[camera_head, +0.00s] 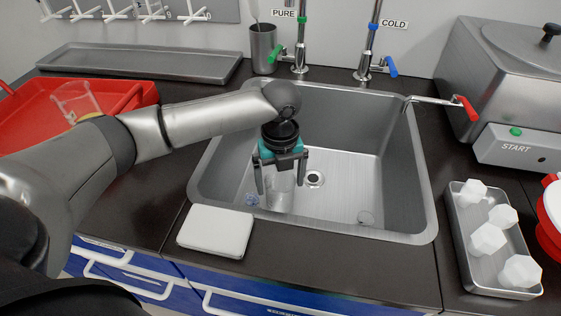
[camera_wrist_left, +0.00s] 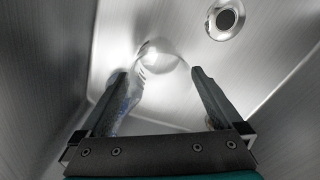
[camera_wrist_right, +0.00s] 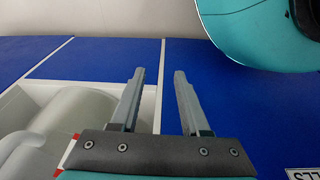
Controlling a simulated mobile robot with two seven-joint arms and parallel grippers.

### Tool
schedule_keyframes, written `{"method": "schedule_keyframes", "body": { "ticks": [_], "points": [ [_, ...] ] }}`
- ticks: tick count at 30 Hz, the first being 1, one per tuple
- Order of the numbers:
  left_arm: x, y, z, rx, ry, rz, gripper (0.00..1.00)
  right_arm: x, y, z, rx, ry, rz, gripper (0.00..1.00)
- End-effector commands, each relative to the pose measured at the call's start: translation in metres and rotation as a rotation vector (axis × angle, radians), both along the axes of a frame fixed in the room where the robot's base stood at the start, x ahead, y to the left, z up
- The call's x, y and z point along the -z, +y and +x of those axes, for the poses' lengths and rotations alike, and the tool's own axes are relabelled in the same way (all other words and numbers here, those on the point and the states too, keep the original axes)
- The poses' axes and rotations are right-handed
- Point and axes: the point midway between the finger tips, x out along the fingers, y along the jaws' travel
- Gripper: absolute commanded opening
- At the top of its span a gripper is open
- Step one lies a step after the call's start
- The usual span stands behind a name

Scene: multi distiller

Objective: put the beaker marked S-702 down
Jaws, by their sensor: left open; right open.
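My left gripper (camera_head: 281,184) reaches down into the steel sink (camera_head: 409,150) and is open. A clear glass beaker (camera_head: 280,196) stands between and below its fingers on the left part of the sink floor. In the left wrist view the open fingers (camera_wrist_left: 158,73) straddle the faint, see-through glass (camera_wrist_left: 160,58); I cannot tell whether either finger touches it. No marking S-702 is readable. My right gripper (camera_wrist_right: 159,73) is open and empty in front of blue cabinet fronts; it is not in the head view.
Small clear items lie in the sink, one with blue marks (camera_head: 250,200) and one round (camera_head: 366,217). A white pad (camera_head: 216,232) lies at the front rim. A red tray (camera_head: 30,118) with another beaker (camera_head: 76,100) is left. A tray of white pieces (camera_head: 462,215) is right.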

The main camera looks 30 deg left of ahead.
Motion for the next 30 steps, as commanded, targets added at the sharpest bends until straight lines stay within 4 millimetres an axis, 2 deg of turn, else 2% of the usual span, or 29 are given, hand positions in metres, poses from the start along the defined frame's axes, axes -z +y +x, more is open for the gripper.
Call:
{"method": "schedule_keyframes", "body": {
  "ticks": [18,30],
  "points": [
    [-0.060,0.000,0.000,-0.001,-0.001,-0.001,1.00,0.038,-0.029,-0.035,-0.005,0.007,-0.030,0.46],
    [-0.101,0.000,0.000,0.000,-0.001,-0.001,1.00,0.051,-0.052,-0.065,-0.005,0.007,-0.048,0.46]
  ]
}}
